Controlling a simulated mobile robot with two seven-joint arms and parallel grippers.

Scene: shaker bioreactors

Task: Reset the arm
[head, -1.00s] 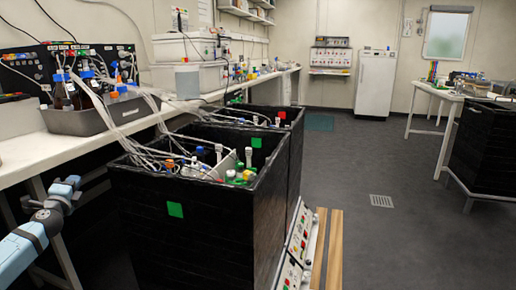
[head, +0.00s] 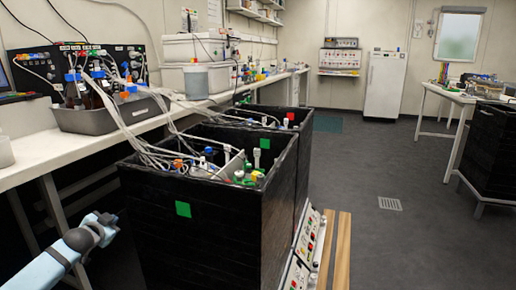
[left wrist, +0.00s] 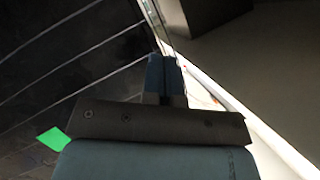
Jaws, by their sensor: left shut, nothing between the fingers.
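My left arm comes in from the lower left of the head view. Its gripper (head: 108,222) is low, beside the left side of the near black box (head: 205,225), with dark space behind it. In the left wrist view the gripper (left wrist: 165,75) is shut, its two blue-grey fingers together with nothing between them. A dark surface with pale lines and a green patch (left wrist: 53,139) lie to the left in that view. My right gripper is not in view.
Tubes run from the grey tray (head: 95,120) on the white bench (head: 60,155) into the near box. A second black box (head: 300,150) stands behind it. Wooden strips (head: 338,255) lie at its right. The grey floor (head: 400,240) farther right is mostly open.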

